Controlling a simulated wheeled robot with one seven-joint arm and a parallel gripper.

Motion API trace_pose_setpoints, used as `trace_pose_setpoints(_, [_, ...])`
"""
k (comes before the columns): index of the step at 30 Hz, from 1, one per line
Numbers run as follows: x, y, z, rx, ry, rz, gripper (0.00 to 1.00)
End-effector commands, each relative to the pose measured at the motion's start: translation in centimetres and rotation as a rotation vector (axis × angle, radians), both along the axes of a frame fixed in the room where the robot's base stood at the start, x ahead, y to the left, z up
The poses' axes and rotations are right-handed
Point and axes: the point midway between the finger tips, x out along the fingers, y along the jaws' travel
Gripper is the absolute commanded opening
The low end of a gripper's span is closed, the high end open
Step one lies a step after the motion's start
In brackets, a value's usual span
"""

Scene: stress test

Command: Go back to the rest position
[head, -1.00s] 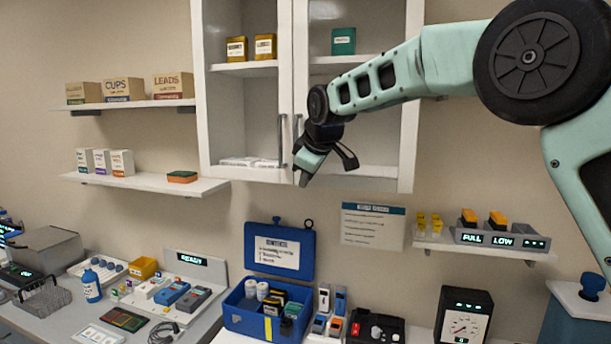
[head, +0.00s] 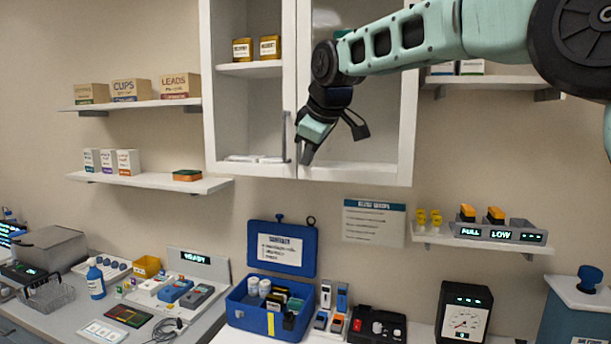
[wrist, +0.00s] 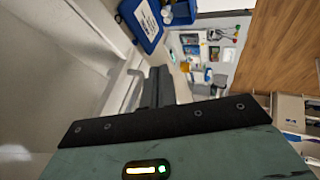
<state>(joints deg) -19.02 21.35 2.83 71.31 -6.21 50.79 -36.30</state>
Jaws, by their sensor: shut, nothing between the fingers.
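My gripper (head: 306,150) is in the head view, in front of the wall cabinet (head: 208,100), beside its vertical door handle (head: 284,137). Its fingers point down, are shut and hold nothing. In the wrist view the dark fingers (wrist: 158,88) reach away from the camera with a light handle (wrist: 133,92) beside them. I cannot tell whether the gripper touches the handle. My arm stretches in from the upper right.
Below stands an open blue case (head: 267,316) with vials and boxes. Shelves with boxes (head: 130,105) are at left. A charger shelf (head: 480,244) and a gauge (head: 465,312) are at right. The wall around the notice (head: 374,221) is clear.

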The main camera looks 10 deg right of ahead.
Motion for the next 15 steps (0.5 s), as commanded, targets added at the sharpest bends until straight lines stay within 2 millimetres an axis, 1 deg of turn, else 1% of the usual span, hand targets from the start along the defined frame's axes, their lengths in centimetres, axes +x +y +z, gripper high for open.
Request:
trace_pose_setpoints(1, [-0.5, -0.1, 0.5, 0.001, -0.003, 0.0, 0.0])
trace_pose_setpoints(4, [-1.3, -0.3, 1.6, 0.0, -0.001, 0.0, 0.0])
trace_pose_setpoints(9, [-2.1, -0.4, 2.5, 0.0, 0.002, 0.0, 0.0])
trace_pose_setpoints(11, [-2.8, 0.0, 1.5, 0.008, 0.022, -0.001, 0.0])
trace_pose_setpoints(14, [-5.3, 1.2, -1.7, 0.033, 0.084, -0.006, 0.0])
trace_pose_setpoints(15, [-6.8, 1.8, -3.5, 0.048, 0.117, -0.011, 0.0])
